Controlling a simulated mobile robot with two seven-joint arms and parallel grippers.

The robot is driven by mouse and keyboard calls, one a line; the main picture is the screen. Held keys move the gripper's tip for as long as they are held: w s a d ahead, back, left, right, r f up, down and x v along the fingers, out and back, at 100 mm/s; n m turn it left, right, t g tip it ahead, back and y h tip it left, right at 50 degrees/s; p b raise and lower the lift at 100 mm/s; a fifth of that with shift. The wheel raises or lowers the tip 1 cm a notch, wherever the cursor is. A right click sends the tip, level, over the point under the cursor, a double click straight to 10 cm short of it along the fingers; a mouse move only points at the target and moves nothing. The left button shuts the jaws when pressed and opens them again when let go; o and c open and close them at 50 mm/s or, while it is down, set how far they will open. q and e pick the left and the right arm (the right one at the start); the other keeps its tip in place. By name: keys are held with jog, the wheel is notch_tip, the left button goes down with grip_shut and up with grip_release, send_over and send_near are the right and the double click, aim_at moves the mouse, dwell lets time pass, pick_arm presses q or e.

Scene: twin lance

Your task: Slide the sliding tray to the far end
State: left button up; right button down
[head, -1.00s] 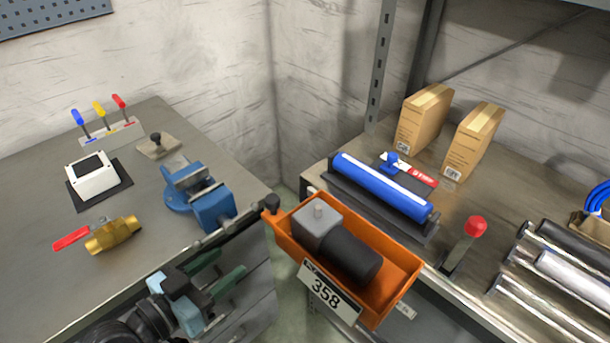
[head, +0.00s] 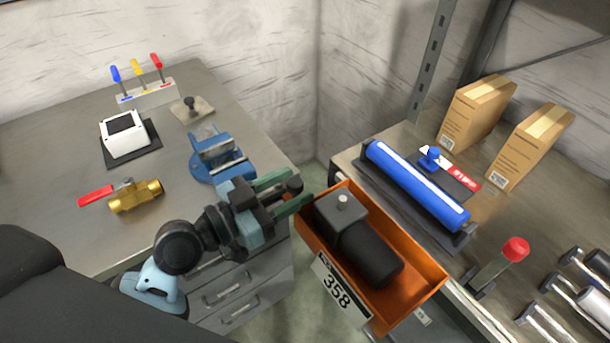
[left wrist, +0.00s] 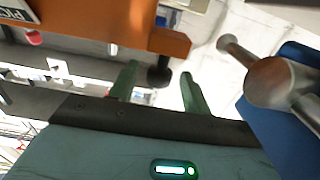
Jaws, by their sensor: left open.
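The sliding tray (head: 397,320) is an orange open bin with a "358" label. It spans the gap between the two benches and holds a grey and black motor-like part (head: 362,242). A dark knob (head: 294,186) sticks out at its left end. My left gripper (head: 291,194) is open, its green fingers reaching to the knob from the left. In the left wrist view the knob (left wrist: 159,77) shows between the two fingertips, with the orange tray wall (left wrist: 110,27) beside it. I cannot tell whether the fingers touch the knob. My right gripper is not in view.
A blue vise (head: 218,157) stands on the left bench close behind my left gripper. A brass valve (head: 135,196) lies farther left. On the right bench, a blue roller (head: 415,187) and a red-knobbed lever (head: 514,250) stand near the tray. Two cardboard boxes (head: 476,112) stand behind.

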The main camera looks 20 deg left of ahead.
aim_at(302, 182)
pick_arm(q)
jog(key=shift+x, duration=1.8)
grip_shut()
